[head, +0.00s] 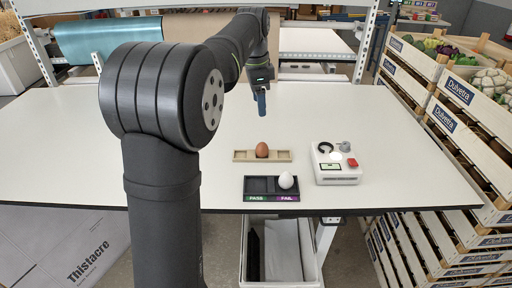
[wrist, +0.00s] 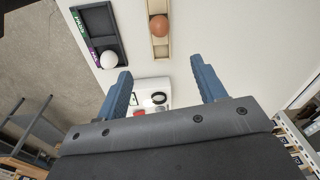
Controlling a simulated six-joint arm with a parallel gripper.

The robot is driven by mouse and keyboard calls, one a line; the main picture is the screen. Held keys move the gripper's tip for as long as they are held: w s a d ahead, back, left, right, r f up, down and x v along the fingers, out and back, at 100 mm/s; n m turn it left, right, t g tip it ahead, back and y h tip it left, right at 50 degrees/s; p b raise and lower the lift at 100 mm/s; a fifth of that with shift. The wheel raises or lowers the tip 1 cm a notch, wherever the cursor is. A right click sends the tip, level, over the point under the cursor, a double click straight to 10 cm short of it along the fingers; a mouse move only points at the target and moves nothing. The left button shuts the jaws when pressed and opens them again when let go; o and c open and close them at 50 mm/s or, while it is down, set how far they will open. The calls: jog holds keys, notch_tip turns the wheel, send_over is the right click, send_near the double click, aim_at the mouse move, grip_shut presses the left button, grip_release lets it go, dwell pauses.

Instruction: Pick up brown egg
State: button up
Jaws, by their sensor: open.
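The brown egg (head: 262,150) sits in the middle of a light wooden holder (head: 242,156) on the white table. In the wrist view the brown egg (wrist: 158,26) rests in the wooden holder (wrist: 160,49), beyond my fingertips. My gripper (head: 262,104) hangs above the table, behind the holder and apart from the egg. In the wrist view my gripper (wrist: 161,80) has its two blue fingers spread wide, with nothing held between them.
A black tray (head: 262,186) marked PASS and FAIL stands in front of the holder, with a white egg (head: 286,180) in its FAIL side. A white device (head: 337,168) with a red button stands to the right. Crates of vegetables (head: 450,88) stand beyond the table's right edge. The table's left is clear.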

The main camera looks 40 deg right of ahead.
jog(key=a+n+h, duration=0.2)
jog(key=a+n, duration=0.3)
jog(key=n+h, duration=0.1)
jog(key=n, duration=0.1)
send_near(260, 145)
jog(key=x, duration=0.5)
jog(key=shift+s+f, duration=0.1)
jog(key=shift+s, duration=0.15)
jog(key=shift+w+x, duration=0.2)
jog(key=shift+x, duration=2.45)
jog(key=shift+d, duration=0.15)
jog(key=shift+c, duration=0.4)
jog(key=c, duration=0.8)
